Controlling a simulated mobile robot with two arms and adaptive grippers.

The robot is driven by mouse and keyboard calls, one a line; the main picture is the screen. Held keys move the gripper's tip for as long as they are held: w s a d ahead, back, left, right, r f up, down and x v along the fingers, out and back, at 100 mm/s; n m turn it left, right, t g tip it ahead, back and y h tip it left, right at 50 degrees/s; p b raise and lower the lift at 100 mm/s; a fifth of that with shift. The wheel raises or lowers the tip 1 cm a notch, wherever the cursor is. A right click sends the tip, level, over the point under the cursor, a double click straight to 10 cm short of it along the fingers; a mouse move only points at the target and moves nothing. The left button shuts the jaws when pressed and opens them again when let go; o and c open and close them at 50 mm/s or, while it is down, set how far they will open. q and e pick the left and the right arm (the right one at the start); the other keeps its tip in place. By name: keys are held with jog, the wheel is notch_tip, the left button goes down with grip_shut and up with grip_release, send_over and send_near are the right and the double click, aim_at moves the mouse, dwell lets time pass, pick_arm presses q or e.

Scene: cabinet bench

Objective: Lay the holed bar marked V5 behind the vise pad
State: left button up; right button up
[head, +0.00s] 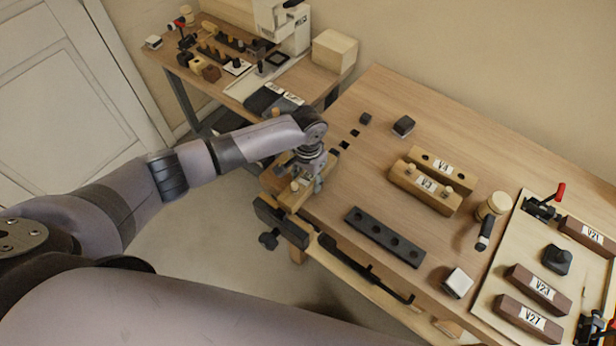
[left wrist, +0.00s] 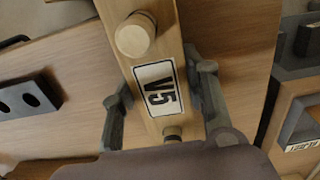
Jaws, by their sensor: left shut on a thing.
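The holed bar marked V5 (left wrist: 183,32) is light wood with a round peg and a black-on-white label. In the left wrist view it lies between the two fingers of my left gripper (left wrist: 160,100), which is shut on it. In the head view my left gripper (head: 308,180) is at the vise (head: 272,214) on the bench's left end. Light wood shows around the fingertips there, but the arm and gripper hide much of it. I cannot tell the vise pad from the bar there, or whether the bar rests on anything. My right gripper is not in view.
A dark bar with several holes (head: 385,236) lies near the bench's front edge; it also shows in the left wrist view (left wrist: 24,98). Two light wood bars, one marked V4 (head: 462,177), lie farther right. A mallet (head: 490,212) and a pale board (head: 515,255) with dark bars are beyond.

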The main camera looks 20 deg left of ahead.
pick_arm(q)
jog(key=o, duration=1.5)
jog(key=shift+o, duration=0.6)
notch_tip(320, 180, up, 5)
jog(key=p, duration=0.5)
jog(key=shift+p, duration=0.3)
jog(key=shift+r+p, duration=0.5)
jog(key=shift+r, duration=0.45)
